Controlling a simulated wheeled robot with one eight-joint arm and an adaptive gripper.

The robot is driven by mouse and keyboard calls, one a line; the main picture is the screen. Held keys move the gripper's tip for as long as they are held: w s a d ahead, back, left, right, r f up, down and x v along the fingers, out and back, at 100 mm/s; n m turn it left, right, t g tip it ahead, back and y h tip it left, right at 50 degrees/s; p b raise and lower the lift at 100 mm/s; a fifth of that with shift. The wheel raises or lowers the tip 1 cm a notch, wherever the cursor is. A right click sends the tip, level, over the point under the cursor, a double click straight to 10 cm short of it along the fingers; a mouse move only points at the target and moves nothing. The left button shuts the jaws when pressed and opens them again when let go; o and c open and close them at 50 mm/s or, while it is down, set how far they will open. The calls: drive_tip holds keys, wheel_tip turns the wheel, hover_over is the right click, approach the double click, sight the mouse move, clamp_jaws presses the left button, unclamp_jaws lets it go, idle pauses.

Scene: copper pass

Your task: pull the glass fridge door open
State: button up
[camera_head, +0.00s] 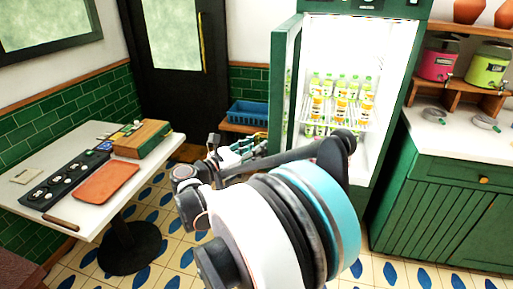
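The fridge (385,95) stands at the back centre right, with a green frame and a brightly lit white interior. Its glass door (284,85) has a green frame and stands open, swung out on the left side, seen at a steep angle. Several bottles (341,103) with yellow and orange labels stand on the wire shelves inside. My gripper (238,150) is left of the door's lower part. It is small and partly covered by my arm, so I cannot tell whether its fingers are open or touch the door. My arm hides the bottom of the door and fridge.
A white table (70,218) with an orange tray (106,182), a black panel and a wooden box stands at left. A blue crate (249,114) sits on a low bench behind my gripper. A green counter (445,190) stands right of the fridge. Tiled floor shows between.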

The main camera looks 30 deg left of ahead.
drive_tip(key=shift+w, duration=0.2)
drive_tip(key=v, duration=1.2)
drive_tip(key=shift+d, duration=0.15)
